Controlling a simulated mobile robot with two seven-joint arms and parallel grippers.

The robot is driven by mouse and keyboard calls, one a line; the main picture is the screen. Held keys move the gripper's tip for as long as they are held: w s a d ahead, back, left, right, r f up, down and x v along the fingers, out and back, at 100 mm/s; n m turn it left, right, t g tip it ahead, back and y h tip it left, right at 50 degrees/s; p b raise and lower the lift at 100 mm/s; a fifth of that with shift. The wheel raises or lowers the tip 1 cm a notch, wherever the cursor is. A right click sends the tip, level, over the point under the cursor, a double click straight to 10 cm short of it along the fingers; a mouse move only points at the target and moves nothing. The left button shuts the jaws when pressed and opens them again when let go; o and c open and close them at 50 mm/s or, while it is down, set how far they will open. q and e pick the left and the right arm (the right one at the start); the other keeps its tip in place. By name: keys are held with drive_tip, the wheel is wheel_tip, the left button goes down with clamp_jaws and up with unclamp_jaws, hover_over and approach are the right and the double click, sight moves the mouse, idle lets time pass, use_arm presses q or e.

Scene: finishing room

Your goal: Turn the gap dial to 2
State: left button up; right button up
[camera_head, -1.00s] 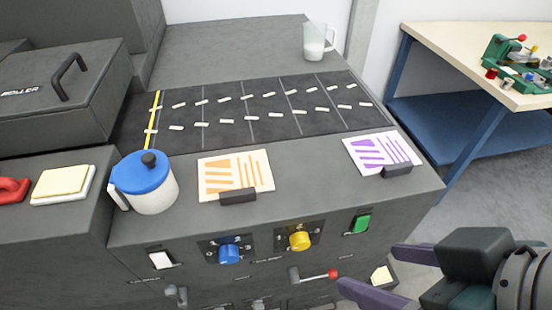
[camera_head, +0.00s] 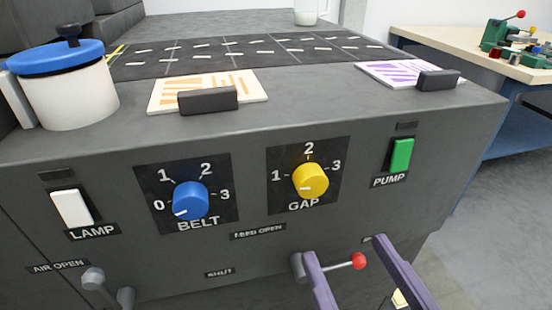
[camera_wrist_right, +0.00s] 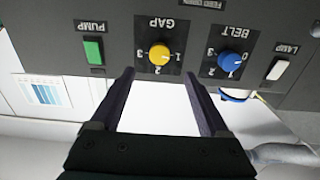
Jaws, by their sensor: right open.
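The yellow gap dial (camera_head: 310,181) is on the front panel between the blue belt dial and the green pump switch. Numbers 1, 2 and 3 arc around it. Its white mark is on the lower left, on the side of 1. My right gripper (camera_head: 346,250) is open and empty, its two purple fingers below and to the right of the dial. In the right wrist view, which is upside down, the open fingers (camera_wrist_right: 159,74) point at the panel, with the gap dial (camera_wrist_right: 160,54) just past the tips, roughly centred. My left gripper is out of view.
The blue belt dial (camera_head: 191,201), white lamp switch (camera_head: 72,207) and green pump switch (camera_head: 401,154) flank the dial. A red-tipped lever (camera_head: 358,261) sticks out below it, by my fingers.

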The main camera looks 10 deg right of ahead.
sight(314, 188)
drive_tip(key=w, duration=0.9)
drive_tip(key=shift+w+a+r+b, duration=0.1)
drive_tip(key=shift+w+a+b, duration=0.05)
drive_tip(key=shift+w+b, duration=0.25)
clamp_jaws()
